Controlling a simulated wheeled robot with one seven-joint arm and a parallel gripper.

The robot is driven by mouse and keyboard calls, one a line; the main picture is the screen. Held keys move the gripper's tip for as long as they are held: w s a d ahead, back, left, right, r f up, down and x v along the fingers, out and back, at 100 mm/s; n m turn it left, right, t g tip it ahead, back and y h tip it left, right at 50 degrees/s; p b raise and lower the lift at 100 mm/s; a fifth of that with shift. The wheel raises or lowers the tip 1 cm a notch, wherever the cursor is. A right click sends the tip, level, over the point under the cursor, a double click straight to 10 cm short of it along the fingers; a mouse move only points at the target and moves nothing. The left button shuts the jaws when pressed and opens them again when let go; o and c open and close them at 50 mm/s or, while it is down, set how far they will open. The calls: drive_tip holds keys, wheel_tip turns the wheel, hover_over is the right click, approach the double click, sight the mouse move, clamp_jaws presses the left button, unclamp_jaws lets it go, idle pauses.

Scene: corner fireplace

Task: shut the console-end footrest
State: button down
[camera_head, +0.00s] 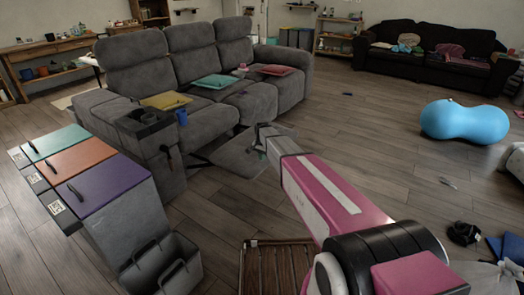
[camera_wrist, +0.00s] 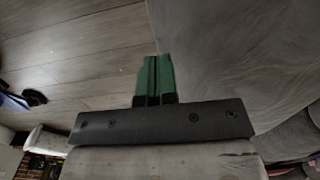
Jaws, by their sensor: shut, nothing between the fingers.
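The grey reclining sofa (camera_head: 180,75) has a console (camera_head: 145,125) with cup holders at its near left end. A grey footrest panel (camera_head: 232,160) is swung out low in front of the console-end part of the sofa, with a dark linkage (camera_head: 198,158) behind it. My gripper (camera_head: 262,154) is over the panel's right part. In the wrist view, the green fingers of my gripper (camera_wrist: 154,78) are together and empty. The grey panel (camera_wrist: 225,55) fills the right of that view, beside the fingers. I cannot tell whether they touch it.
Coloured-lid bins (camera_head: 85,165) stand at the left, with a grey open bin (camera_head: 165,265) in front. A slatted wooden rack (camera_head: 275,265) is on the floor below my arm. A blue peanut ball (camera_head: 464,120) is at right. The wooden floor (camera_head: 370,130) between is mostly clear.

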drive_tip(key=shift+f, duration=1.2)
